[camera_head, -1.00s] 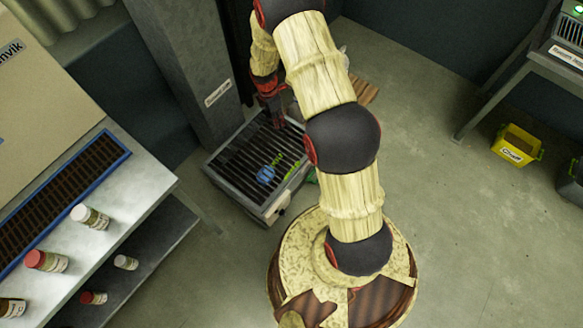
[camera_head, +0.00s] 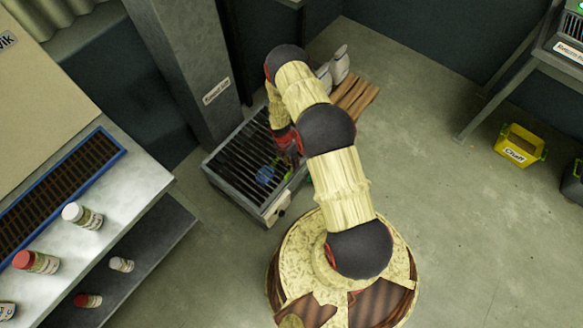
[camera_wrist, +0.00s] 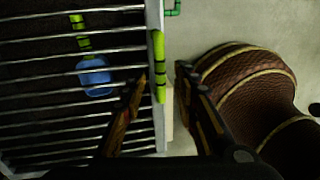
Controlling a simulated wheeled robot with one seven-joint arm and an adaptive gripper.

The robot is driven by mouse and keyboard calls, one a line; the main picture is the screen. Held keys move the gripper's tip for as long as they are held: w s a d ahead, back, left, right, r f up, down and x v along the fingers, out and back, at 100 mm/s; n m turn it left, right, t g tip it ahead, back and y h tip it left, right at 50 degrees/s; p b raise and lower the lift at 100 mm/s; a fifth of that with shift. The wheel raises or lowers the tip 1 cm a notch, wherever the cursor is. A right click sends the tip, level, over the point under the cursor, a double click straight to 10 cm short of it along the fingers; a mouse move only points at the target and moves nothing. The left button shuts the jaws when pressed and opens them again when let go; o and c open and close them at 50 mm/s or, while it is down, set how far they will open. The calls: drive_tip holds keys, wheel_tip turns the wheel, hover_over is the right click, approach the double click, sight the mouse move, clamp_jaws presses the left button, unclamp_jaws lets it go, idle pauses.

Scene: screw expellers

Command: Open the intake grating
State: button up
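The intake grating (camera_head: 238,160) is a set of dark parallel bars in a grey frame, lying flat and closed over a low box in the head view. A blue object with a green striped strip (camera_wrist: 94,76) shows under the bars. My gripper (camera_wrist: 162,76) is open, its fingers on either side of the rim, near the lower end of the striped piece. Contact cannot be told. In the head view my gripper (camera_head: 290,146) is partly hidden by my arm.
A grey column (camera_head: 195,70) stands behind the box. A shelf with jars (camera_head: 82,215) is at the left. A wooden pallet (camera_head: 352,97) with white sacks (camera_head: 339,64) lies behind my arm. A yellow bin (camera_head: 518,147) stands right on open floor.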

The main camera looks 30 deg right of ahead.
drive_tip(key=shift+s+f, duration=0.15)
drive_tip(key=shift+f, duration=0.9)
drive_tip(key=shift+c, duration=1.2)
clamp_jaws()
